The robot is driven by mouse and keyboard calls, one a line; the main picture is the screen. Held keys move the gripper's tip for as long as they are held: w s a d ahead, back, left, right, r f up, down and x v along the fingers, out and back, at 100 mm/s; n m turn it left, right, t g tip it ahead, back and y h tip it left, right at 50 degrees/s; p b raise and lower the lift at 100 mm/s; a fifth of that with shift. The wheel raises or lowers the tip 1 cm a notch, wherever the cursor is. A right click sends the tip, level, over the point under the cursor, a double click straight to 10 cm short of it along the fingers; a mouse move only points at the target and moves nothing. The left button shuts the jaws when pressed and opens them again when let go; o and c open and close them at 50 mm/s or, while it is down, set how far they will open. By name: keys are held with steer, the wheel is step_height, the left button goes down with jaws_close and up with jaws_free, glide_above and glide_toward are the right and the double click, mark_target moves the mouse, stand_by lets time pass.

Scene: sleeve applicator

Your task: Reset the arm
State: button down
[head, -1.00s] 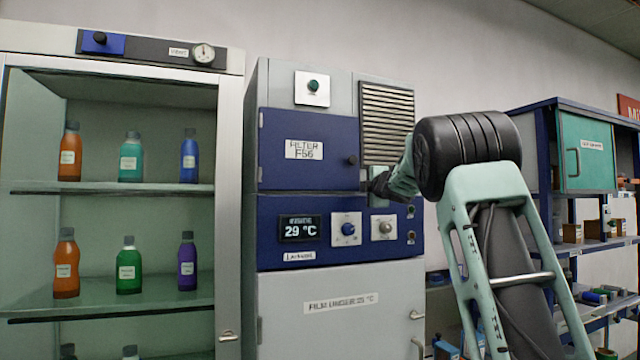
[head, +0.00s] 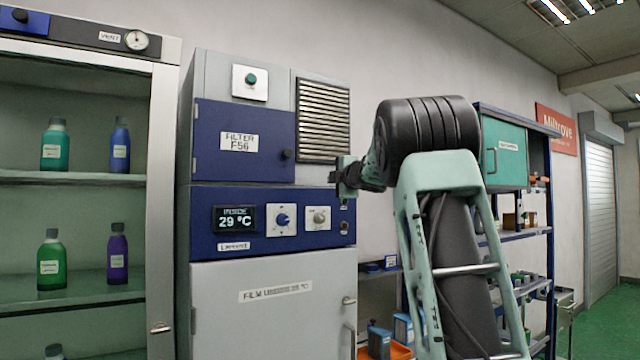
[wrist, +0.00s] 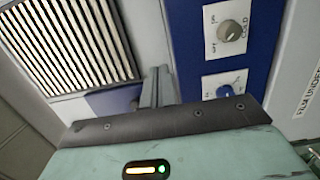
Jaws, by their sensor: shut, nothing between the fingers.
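My gripper (head: 338,176) is raised in front of the right edge of the grey and blue cabinet (head: 213,68), between its vent grille and its control panel in the head view. In the wrist view the fingers (wrist: 158,82) are together and hold nothing. The panel has a display reading 29 °C (head: 235,218), a blue knob (head: 283,219) and a grey knob (head: 319,218). The grey knob (wrist: 229,30) and blue knob (wrist: 225,91) also show in the wrist view, right of the fingers. I cannot tell whether the fingers touch the cabinet.
A glass-fronted cabinet with bottles on shelves (head: 75,178) stands at the left. Behind my arm at the right are a teal wall cupboard (head: 505,152) and shelves with small items (head: 525,233). Green floor (head: 610,325) is open at the far right.

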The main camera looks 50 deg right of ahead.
steer(key=shift+s+d, duration=0.4)
steer(key=shift+s, duration=0.4)
